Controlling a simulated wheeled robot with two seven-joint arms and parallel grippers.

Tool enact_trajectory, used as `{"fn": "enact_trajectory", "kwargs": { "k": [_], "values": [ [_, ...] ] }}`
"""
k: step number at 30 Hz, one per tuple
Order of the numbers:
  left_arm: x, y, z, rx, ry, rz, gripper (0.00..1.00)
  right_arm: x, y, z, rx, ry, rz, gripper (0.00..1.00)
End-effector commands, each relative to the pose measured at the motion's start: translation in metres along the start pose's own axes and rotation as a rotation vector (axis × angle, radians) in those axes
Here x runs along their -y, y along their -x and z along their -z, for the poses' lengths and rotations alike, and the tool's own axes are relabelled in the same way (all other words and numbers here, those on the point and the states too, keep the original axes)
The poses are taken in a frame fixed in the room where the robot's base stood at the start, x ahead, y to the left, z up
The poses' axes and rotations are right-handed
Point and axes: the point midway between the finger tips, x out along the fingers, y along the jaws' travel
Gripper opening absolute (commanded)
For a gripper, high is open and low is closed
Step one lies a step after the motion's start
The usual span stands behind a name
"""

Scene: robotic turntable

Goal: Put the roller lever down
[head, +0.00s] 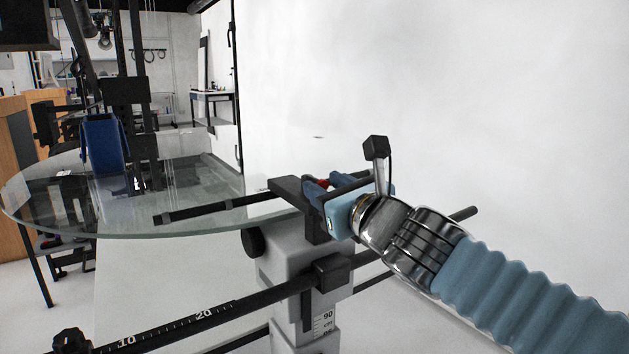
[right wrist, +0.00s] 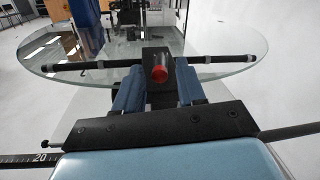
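The roller lever appears to be the short dark handle with a red round end (right wrist: 159,74), pointing at my right wrist camera in front of a black block. Its red part (head: 322,183) shows small in the head view, mostly hidden by my right gripper. My right gripper (right wrist: 159,88) has its two blue fingers apart, one on each side of the red end, with narrow gaps visible. In the head view the gripper (head: 315,188) is at the black block (head: 290,188) on the turntable's near edge. Contact cannot be told. My left gripper is out of view.
A round glass turntable (head: 60,222) spreads left of the gripper. A black bar (head: 220,209) runs along its edge. A grey post (head: 290,275) and a black scaled rail (head: 200,314) stand below. A blue-and-black device (head: 102,143) is behind. White backdrop fills the right.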

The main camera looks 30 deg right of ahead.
Motion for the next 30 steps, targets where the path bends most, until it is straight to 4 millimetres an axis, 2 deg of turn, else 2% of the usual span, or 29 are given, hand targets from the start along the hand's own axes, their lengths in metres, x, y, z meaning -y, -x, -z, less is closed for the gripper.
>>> {"fn": "enact_trajectory", "kwargs": {
  "k": [3,7,18,20,26,27,30],
  "values": [
    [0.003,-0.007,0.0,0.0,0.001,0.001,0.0,0.001,-0.023,0.004,-0.003,0.0,0.002,0.4],
    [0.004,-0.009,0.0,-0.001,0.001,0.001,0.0,0.0,-0.038,0.003,-0.002,0.001,0.0,0.4],
    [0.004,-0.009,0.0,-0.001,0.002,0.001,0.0,0.0,-0.045,0.001,0.0,0.001,-0.002,0.4],
    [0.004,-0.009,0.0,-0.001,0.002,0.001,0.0,0.0,-0.045,0.001,0.0,0.001,-0.002,0.34],
    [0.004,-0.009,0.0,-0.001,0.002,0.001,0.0,0.0,-0.045,0.001,0.0,0.001,-0.001,0.03],
    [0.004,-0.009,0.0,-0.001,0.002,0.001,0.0,0.0,-0.045,0.001,0.0,0.001,-0.001,0.0],
    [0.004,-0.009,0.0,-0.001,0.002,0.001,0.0,0.0,-0.045,0.001,-0.001,0.002,0.0,0.0]
  ]
}}
